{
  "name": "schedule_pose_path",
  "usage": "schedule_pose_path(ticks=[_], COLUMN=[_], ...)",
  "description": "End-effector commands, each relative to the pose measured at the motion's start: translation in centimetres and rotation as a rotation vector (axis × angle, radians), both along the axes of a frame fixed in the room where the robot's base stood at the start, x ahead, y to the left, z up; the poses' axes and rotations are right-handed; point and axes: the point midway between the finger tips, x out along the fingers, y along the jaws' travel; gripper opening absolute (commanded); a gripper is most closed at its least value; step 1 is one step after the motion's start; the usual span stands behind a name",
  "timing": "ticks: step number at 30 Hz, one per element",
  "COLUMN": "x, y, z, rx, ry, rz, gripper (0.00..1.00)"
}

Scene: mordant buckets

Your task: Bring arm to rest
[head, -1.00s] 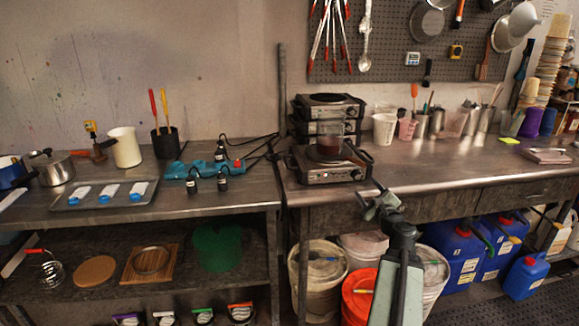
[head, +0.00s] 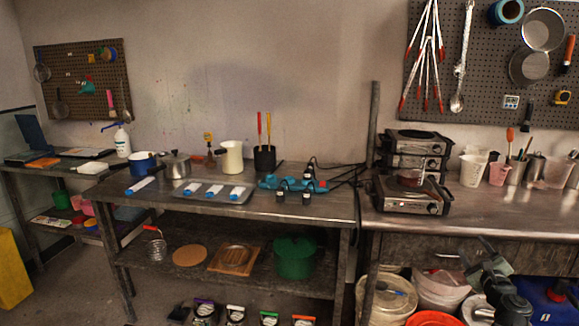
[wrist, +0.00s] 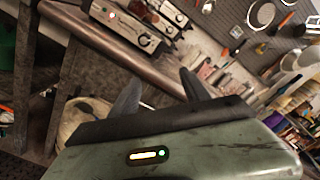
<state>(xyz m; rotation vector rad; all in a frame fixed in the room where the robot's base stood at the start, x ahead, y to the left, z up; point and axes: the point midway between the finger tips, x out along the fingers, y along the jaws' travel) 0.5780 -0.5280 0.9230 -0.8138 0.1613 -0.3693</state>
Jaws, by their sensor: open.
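My gripper (head: 487,256) is at the lower right of the head view, in front of the right-hand bench and above the buckets under it. My arm runs down from it out of the bottom right of the picture. In the wrist view my gripper (wrist: 158,82) shows two dark fingers spread apart with nothing between them. Beyond the fingers are the metal bench edge and the hot plates, seen at a tilt.
The right bench (head: 400,222) carries stacked hot plates (head: 412,194). White buckets (head: 385,297) and a blue jug (head: 548,300) stand beneath it. The left bench (head: 330,210) holds a tray (head: 215,199) and pots. Open floor shows at the lower left.

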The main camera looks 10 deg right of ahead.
Motion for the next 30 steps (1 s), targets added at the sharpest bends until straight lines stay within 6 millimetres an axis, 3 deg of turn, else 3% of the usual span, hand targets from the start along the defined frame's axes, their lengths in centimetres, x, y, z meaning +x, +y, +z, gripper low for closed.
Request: schedule_pose_path(ticks=[11,17,20,23,27,30], x=[6.4,10.9,13.5,16.2,18.8,18.8], y=[7.4,14.1,18.9,25.6,37.6,46.0], z=[0.0,-0.1,-0.6,-1.6,-4.1,-6.8], rx=[0.0,-0.008,-0.033,-0.087,-0.251,-0.42], ry=[0.0,0.008,0.034,0.083,0.197,0.294], rz=[0.13,0.238,0.314,0.429,0.655,0.837], gripper=[0.55,0.55,0.55,0.55,0.55,0.55])
